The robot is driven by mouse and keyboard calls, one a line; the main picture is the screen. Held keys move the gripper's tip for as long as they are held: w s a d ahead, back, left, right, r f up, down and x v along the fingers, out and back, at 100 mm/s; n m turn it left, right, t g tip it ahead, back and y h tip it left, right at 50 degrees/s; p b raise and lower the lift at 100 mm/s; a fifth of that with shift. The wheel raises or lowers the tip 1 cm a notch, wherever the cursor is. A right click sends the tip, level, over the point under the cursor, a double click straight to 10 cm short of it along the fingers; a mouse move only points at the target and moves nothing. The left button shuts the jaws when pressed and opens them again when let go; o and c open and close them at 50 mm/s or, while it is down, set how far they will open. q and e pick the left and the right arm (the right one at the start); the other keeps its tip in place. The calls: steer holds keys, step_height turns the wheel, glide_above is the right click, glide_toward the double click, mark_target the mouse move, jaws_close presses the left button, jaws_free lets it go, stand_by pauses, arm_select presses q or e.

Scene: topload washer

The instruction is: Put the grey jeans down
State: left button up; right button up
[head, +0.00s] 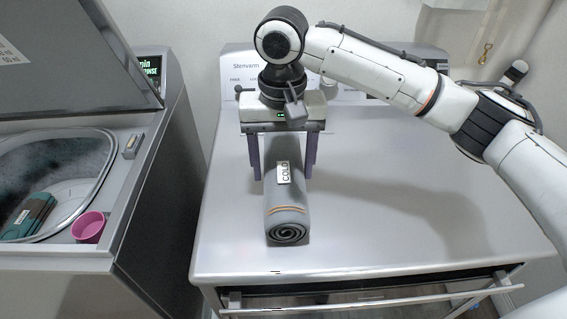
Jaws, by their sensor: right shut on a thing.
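The roll appears to rest on the machine top, though contact underneath is hidden. My left gripper is not in view.
At left stands an open washer (160,190) with its lid (65,50) raised. A teal item (28,214) lies in its drum and a pink cup (89,226) sits at its front rim. The machine top right of the roll is clear. A rail (370,301) runs along the front.

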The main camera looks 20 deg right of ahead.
stand_by(0.3)
steer(key=o, duration=1.5)
steer(key=shift+f, duration=0.2)
steer(key=shift+o, duration=0.2)
steer(key=shift+r, duration=0.1)
step_height(320, 180, up, 12)
